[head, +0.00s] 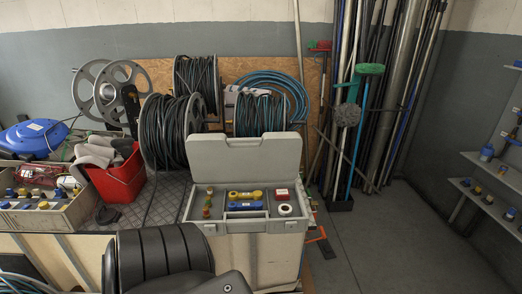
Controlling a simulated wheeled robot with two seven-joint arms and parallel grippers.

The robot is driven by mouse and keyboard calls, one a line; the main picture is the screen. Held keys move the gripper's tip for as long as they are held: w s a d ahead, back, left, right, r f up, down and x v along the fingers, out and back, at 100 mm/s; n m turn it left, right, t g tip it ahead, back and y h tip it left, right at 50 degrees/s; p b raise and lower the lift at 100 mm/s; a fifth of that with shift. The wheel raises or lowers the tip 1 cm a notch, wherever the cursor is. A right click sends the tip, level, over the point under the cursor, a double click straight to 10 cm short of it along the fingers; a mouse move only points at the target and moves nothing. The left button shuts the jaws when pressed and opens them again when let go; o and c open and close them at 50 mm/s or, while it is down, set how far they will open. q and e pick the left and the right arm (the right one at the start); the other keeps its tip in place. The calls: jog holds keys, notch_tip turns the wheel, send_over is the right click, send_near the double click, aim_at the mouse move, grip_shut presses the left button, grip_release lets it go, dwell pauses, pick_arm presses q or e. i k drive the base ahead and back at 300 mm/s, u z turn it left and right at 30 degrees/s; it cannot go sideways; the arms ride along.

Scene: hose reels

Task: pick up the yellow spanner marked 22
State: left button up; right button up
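A yellow tool (244,195), which looks like the spanner, lies in the open grey toolbox (194,227), near the middle of its tray. It is too small to read any number on it. A blue piece (246,206) lies just in front of it. Neither of my grippers is in view, and nothing touches the yellow tool.
The toolbox's raised lid (245,155) stands behind the tray. A red bucket (118,178) stands to the left, cable reels (170,130) behind. Clear floor (400,240) lies to the right.

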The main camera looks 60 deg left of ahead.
aim_at(234, 196)
jog(key=u, duration=0.1)
jog(key=i, duration=1.85)
jog(key=u, duration=0.65)
jog(key=i, duration=0.95)
jog(key=u, duration=1.5)
jog(key=i, duration=0.85)
jog(key=u, duration=0.75)
